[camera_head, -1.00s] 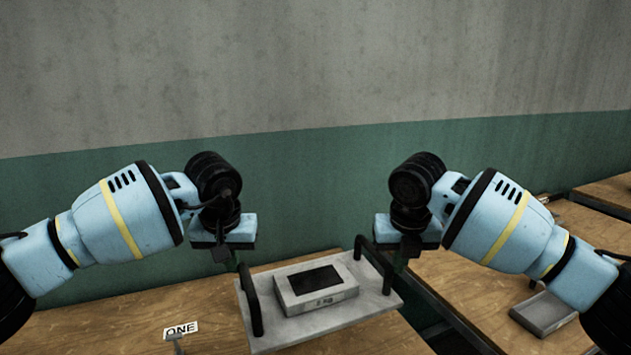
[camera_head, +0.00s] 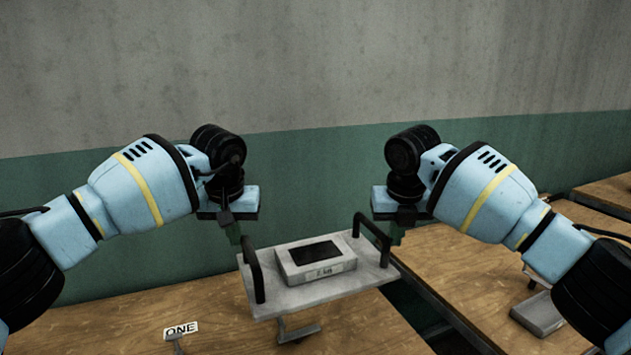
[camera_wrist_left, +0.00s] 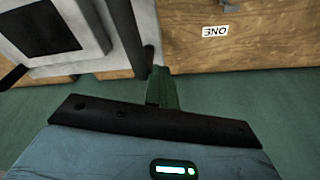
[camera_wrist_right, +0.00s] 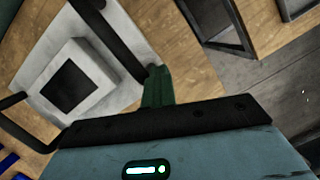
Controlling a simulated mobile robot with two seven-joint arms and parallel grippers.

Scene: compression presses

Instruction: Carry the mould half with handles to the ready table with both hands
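The mould half is a grey plate (camera_head: 285,298) with a raised block (camera_head: 316,262) on top and two black bar handles. It hangs roughly level above the near wooden table. My left gripper (camera_head: 236,238) is shut on the left handle (camera_head: 257,277). My right gripper (camera_head: 396,236) is shut on the right handle (camera_head: 372,230). In the left wrist view the left handle (camera_wrist_left: 124,35) reaches the green fingers (camera_wrist_left: 160,88). In the right wrist view the right handle (camera_wrist_right: 108,32) meets the green fingers (camera_wrist_right: 157,86). The exact finger contact is partly hidden.
The near table (camera_head: 120,318) carries a white "ONE" label (camera_head: 181,330) and a small grey metal piece (camera_head: 298,332) under the plate. Another wooden table (camera_head: 470,270), with a grey tray (camera_head: 540,312), lies to the right across a dark gap. A wall (camera_head: 310,160) stands behind.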

